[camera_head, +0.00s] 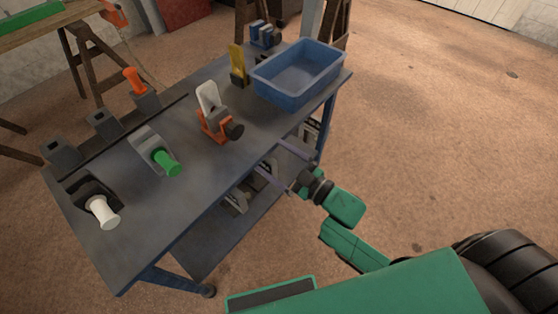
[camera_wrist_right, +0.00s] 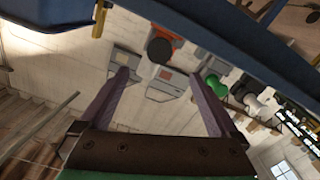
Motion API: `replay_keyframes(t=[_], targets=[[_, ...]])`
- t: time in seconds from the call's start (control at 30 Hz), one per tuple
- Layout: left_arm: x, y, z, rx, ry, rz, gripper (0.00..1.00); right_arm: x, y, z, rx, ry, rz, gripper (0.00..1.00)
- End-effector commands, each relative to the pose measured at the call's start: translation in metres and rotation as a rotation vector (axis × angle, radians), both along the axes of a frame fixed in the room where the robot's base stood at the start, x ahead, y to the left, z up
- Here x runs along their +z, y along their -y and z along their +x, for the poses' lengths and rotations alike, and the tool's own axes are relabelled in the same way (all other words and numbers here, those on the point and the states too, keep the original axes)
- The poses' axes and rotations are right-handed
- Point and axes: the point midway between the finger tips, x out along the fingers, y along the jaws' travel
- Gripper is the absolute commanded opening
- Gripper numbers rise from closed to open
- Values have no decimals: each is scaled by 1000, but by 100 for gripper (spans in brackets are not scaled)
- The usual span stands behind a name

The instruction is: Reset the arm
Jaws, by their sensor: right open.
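My right gripper (camera_head: 270,162) is at the near right side of the blue-grey bench (camera_head: 190,205), just by its edge. Its forearm comes from the lower right of the head view. In the right wrist view the two fingers of this gripper (camera_wrist_right: 160,80) stand wide apart with nothing held between them. Grey blocks (camera_wrist_right: 167,85) show beyond the fingers in that view; whether they touch cannot be told. My left gripper is not in view.
The bench top carries a blue bin (camera_head: 297,98), an orange-based holder (camera_head: 218,127), a green-handled piece (camera_head: 166,162) and a white-handled piece (camera_head: 103,212). A blue bar (camera_wrist_right: 230,40) crosses the top of the wrist view. Open floor (camera_head: 430,130) lies right of the bench.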

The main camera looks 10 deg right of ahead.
Motion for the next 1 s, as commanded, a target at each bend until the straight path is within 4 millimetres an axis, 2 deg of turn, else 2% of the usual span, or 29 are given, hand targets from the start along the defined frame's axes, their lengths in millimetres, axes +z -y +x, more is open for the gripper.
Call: replay_keyframes(t=[0.13,0.6,0.67,0.77,0.87,0.9,0.97,1.0], targets=[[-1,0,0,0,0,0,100,0,7,-10,1,0,0,97],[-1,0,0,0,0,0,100,0,8,-10,0,1,-1,97],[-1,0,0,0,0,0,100,-5,10,-9,-7,-10,-6,97],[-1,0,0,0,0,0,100,-40,26,-4,-55,-81,-38,97],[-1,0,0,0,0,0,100,-112,59,-4,-153,-240,-100,97],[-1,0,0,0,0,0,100,-146,75,-8,-200,-318,-126,97],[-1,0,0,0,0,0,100,-197,99,-22,-267,-442,-164,97],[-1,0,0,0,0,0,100,-230,114,-35,-311,-526,-188,97]])
